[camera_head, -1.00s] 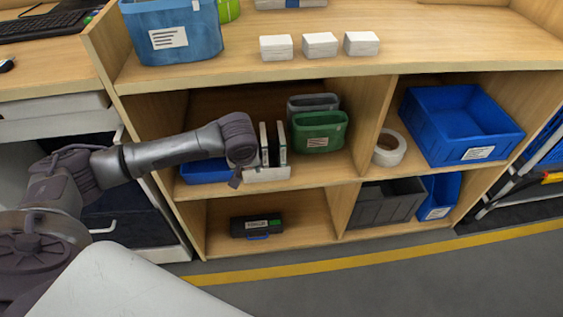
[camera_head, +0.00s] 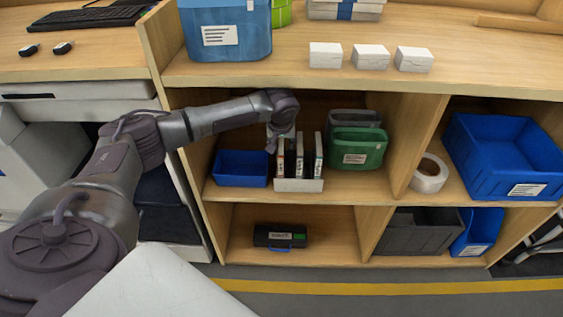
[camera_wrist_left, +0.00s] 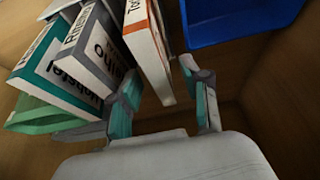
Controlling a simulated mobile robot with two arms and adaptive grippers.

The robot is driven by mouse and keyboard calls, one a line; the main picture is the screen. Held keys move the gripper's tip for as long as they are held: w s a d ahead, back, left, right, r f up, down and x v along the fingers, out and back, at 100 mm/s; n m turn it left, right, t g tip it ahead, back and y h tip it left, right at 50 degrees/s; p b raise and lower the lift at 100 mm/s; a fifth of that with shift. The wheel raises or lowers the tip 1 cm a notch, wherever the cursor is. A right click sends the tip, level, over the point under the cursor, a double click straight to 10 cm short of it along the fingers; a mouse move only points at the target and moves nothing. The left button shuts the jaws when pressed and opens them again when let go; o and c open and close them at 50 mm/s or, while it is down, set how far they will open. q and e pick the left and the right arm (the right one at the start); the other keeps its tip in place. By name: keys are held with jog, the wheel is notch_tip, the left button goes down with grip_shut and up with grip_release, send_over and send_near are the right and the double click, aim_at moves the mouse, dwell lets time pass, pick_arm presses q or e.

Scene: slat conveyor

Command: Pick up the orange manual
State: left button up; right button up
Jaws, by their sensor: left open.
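The orange manual (camera_wrist_left: 146,47) has a white face and orange edges. In the left wrist view it stands between the two fingers of my left gripper (camera_wrist_left: 160,80), which is open. I cannot tell whether either finger touches it. In the head view the orange manual (camera_head: 281,160) is the leftmost of three upright manuals in a white holder (camera_head: 299,185) on the middle shelf. My left gripper (camera_head: 275,140) is over its top, partly hidden by my wrist. A grey manual (camera_wrist_left: 88,42) and a teal manual (camera_wrist_left: 42,70) stand beside it. My right gripper is not in view.
A blue bin (camera_head: 241,168) stands close left of the holder. Green (camera_head: 357,152) and grey (camera_head: 357,117) bins stand to its right. The shelf top (camera_head: 300,82) is above my wrist, and a divider (camera_head: 408,135) stands farther right.

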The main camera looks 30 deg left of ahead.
pick_arm(q)
jog(key=shift+x, duration=1.3)
jog(key=shift+s+f, duration=0.1)
jog(key=shift+s, duration=0.15)
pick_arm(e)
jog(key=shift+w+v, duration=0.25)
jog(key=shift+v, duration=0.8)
pick_arm(q)
jog(key=shift+d, duration=0.1)
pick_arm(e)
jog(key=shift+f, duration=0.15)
pick_arm(q)
jog(key=shift+f, duration=0.1)
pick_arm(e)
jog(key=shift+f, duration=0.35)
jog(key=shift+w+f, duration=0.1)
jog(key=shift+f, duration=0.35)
pick_arm(q)
jog(key=shift+f, duration=0.1)
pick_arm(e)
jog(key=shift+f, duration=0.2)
pick_arm(q)
jog(key=shift+p, duration=0.3)
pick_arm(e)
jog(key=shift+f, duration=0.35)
